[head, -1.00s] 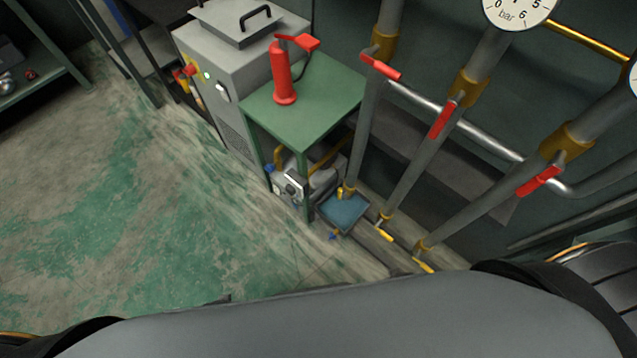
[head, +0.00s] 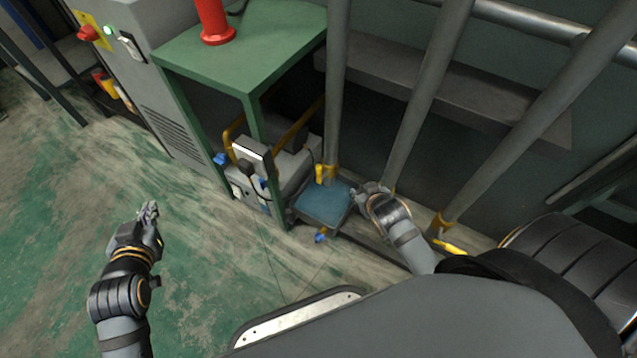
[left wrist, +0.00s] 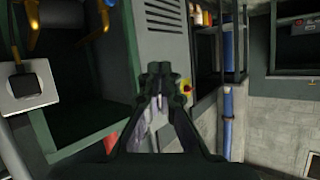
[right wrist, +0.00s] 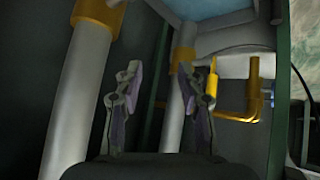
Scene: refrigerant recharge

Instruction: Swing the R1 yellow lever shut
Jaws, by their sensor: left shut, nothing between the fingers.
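In the head view, a yellow lever (head: 320,174) sits low on the left pipe, beside the blue tray. Another yellow lever (head: 450,247) is at the foot of the right pipe. The middle pipe's foot is hidden by my right gripper. No R1 label is readable. My left gripper (head: 149,211) is shut and empty, low on the left.
A green table (head: 240,45) carries a red cylinder (head: 212,20). A pump-like unit (head: 290,165) and a blue tray (head: 322,203) stand beneath and beside it. A grey cabinet (head: 165,60) stands at left. Pipes rise close around my right gripper; the left floor is clear.

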